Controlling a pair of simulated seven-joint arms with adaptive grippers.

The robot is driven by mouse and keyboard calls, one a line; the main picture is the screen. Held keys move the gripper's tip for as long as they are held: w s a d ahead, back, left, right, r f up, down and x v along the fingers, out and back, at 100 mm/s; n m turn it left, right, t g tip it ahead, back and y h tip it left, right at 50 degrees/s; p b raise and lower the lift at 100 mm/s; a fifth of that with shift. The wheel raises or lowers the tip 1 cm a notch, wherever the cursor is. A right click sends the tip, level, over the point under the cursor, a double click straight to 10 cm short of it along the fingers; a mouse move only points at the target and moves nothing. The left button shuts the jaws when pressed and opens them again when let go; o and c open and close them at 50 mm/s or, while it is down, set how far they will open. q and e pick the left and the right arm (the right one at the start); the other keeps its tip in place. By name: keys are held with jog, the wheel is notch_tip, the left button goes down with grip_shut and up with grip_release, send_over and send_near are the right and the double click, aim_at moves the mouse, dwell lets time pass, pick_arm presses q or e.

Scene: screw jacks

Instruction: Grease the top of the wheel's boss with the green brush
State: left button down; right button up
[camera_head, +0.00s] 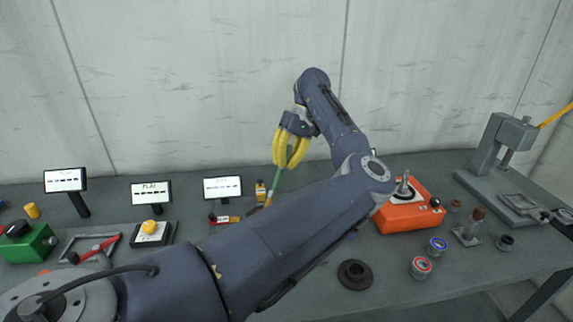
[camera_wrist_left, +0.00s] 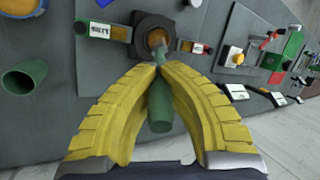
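My left gripper (camera_head: 290,150) has yellow fingers and is shut on the green brush (camera_head: 278,182), which points down toward the bench. In the left wrist view the fingertips (camera_wrist_left: 158,68) close around the brush's green handle (camera_wrist_left: 160,108). The brush's tip end points at a dark block with a round opening filled with orange-brown (camera_wrist_left: 156,38); I cannot tell whether it touches. A black flanged round piece with a raised middle (camera_head: 355,275) lies at the bench front; I cannot tell whether it is the wheel. My right gripper is not in view.
A green open cup (camera_wrist_left: 25,78) stands beside the dark block. An orange box with a metal lever (camera_head: 402,212), bearings (camera_head: 437,246) and a grey press (camera_head: 500,150) are at the right. Display stands (camera_head: 150,192) and a green box (camera_head: 30,243) are at the left. My arm hides the bench middle.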

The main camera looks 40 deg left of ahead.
pick_arm(q)
jog(key=shift+s+a+r, duration=0.3)
jog(key=shift+s, duration=0.15)
jog(key=shift+s+a+r, duration=0.25)
jog(key=shift+s, duration=0.2)
jog(key=w+d+f, duration=0.1)
jog(key=w, duration=0.1)
jog(key=w+d+f, duration=0.1)
jog(key=w, duration=0.1)
jog(key=shift+d+f, duration=0.2)
jog(key=shift+f, duration=0.2)
notch_tip(320, 180, up, 5)
jog(key=w+d, duration=0.2)
jog(key=shift+d, duration=0.15)
dwell(0.6)
jog(key=shift+w+r, duration=0.15)
jog(key=shift+r, duration=0.05)
jog(key=shift+w+d+r, duration=0.25)
jog(key=shift+d+r, duration=0.05)
jog(key=shift+r, duration=0.3)
jog(key=shift+w+d+r, duration=0.25)
jog(key=shift+r, duration=0.3)
jog(key=shift+f, duration=0.15)
